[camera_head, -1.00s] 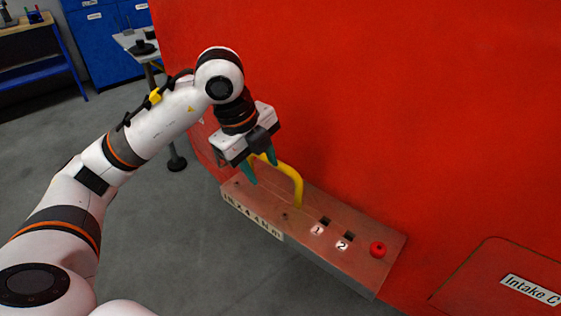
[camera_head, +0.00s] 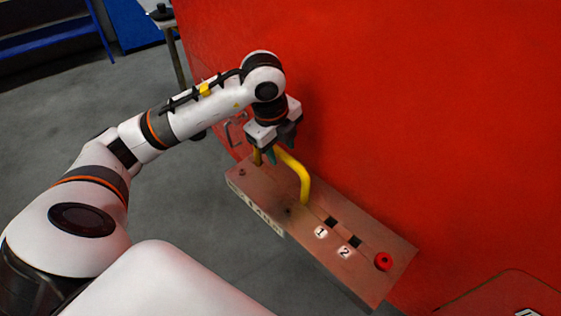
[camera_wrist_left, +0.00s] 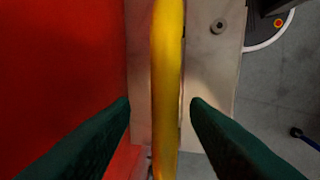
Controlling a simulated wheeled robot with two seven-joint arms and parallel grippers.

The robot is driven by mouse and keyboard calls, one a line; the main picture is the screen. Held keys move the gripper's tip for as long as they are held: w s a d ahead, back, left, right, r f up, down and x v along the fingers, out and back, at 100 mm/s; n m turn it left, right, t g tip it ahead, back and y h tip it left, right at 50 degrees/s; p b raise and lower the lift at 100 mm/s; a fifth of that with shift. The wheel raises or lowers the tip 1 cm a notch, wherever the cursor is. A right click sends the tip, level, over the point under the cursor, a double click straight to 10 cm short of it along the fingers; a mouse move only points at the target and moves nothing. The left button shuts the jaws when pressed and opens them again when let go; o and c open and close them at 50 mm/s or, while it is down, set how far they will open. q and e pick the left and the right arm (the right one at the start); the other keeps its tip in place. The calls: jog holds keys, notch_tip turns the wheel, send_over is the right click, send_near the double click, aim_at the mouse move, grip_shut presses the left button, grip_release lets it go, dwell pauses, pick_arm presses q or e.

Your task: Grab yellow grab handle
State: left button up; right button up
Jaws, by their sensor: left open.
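The yellow grab handle (camera_head: 304,184) is a bent bar standing up from a brownish panel (camera_head: 320,262) beside the red wall. My left gripper (camera_head: 280,150) is above the handle's far part, with teal fingers pointing down and open. In the left wrist view the handle (camera_wrist_left: 167,60) runs top to bottom between the two open fingers of the left gripper (camera_wrist_left: 160,103). A gap shows between each fingertip and the bar. Part of the handle's top is hidden behind the gripper in the head view. My right gripper is not in view.
The panel also has two square dark holes by labels 1 (camera_head: 321,232) and 2 (camera_head: 345,252), and a red button (camera_head: 383,261). The red wall (camera_head: 420,120) rises right behind the panel. A small grey handle (camera_head: 236,128) is on the wall. Grey floor (camera_head: 200,235) is clear left of the panel.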

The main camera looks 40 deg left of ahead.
pick_arm(q)
jog(key=f, duration=0.4)
jog(key=shift+w+a+p, duration=0.15)
jog(key=shift+w+p, duration=0.1)
jog(key=shift+p, duration=0.15)
grip_shut()
